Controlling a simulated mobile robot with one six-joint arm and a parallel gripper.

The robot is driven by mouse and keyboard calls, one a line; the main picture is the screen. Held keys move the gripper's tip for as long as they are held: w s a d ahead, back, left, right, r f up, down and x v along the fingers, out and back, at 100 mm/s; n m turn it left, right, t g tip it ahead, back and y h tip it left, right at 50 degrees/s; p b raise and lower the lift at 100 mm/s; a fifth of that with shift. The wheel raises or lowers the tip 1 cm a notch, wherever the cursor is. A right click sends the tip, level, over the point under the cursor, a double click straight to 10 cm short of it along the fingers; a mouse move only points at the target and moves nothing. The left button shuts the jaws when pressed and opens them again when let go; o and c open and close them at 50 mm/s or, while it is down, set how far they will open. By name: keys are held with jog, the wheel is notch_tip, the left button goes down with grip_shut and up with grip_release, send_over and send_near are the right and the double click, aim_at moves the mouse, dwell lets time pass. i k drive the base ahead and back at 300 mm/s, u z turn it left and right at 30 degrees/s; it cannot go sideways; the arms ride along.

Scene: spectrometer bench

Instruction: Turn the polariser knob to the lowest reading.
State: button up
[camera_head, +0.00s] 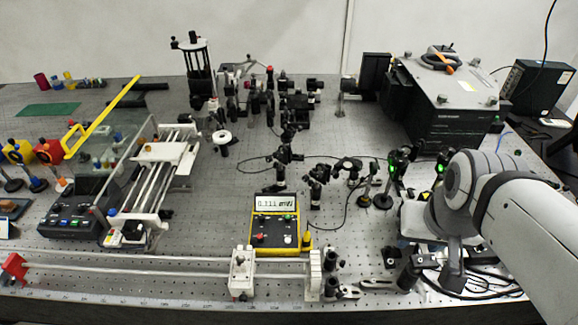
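The yellow-framed meter (276,222) stands at the front middle of the bench; its small display seems to read 0.111 mV, though the digits are hard to make out. Two dark post-mounted optics with green glowing spots stand right of the middle, a left one (391,166) and a right one (440,165) close to my arm. I cannot tell for certain which mount carries the polariser knob. My white arm reaches in from the right, and my gripper (453,274) points down at the front right. Its fingers are dark and unclear, and I see nothing held in it.
A large black instrument box (444,95) stands at the back right. Black cables (480,284) lie under my arm. A white rail assembly (150,190) and a black control box (70,222) fill the left. Bare perforated bench (210,235) lies left of the meter.

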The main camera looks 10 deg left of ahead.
aim_at(400, 151)
jog(key=u, duration=0.15)
jog(key=k, duration=0.9)
jog(key=z, duration=0.75)
jog(key=i, duration=1)
jog(key=z, duration=0.05)
